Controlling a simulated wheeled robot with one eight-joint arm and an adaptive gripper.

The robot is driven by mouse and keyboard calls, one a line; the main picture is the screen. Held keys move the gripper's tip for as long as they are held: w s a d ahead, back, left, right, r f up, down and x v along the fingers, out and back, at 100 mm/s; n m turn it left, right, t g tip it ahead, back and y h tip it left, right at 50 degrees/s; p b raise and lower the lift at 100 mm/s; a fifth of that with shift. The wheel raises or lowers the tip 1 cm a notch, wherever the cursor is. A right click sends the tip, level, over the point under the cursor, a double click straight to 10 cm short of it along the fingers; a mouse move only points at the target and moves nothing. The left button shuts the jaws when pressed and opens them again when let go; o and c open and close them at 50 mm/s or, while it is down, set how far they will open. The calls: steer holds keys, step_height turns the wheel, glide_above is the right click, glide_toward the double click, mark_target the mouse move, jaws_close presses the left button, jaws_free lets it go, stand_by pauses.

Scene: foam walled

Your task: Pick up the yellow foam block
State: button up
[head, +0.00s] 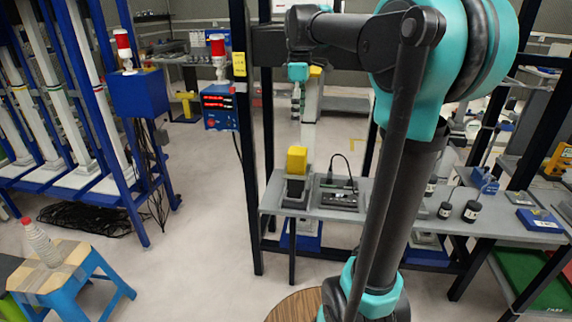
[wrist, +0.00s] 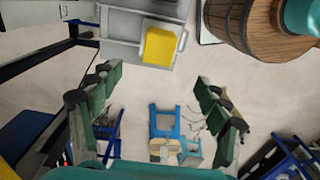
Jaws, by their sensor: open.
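The yellow foam block (head: 297,160) stands on a dark and grey holder on the grey bench (head: 268,202) in the head view. In the wrist view the yellow foam block (wrist: 160,47) lies at upper centre, against a grey surface. My gripper (wrist: 157,80) is open and empty, its two green fingers spread wide to left and right. The block appears above the fingertips in that picture, apart from both. In the head view my gripper (head: 297,100) hangs above the block with a clear gap. Its fingers are small and hard to make out there.
A flat dark device (head: 339,194) with a cable sits right of the block. Black posts (head: 247,150) frame the bench. Small dark weights (head: 471,211) stand farther right. A blue stool (head: 85,280) with a bottle stands at lower left. The floor between is clear.

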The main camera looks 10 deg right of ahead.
mark_target(297, 161)
step_height(297, 161, down, 17)
steer(key=shift+w+f, duration=0.1)
stand_by(0.6)
steer(key=c, duration=1.2)
steer(key=shift+c, duration=0.2)
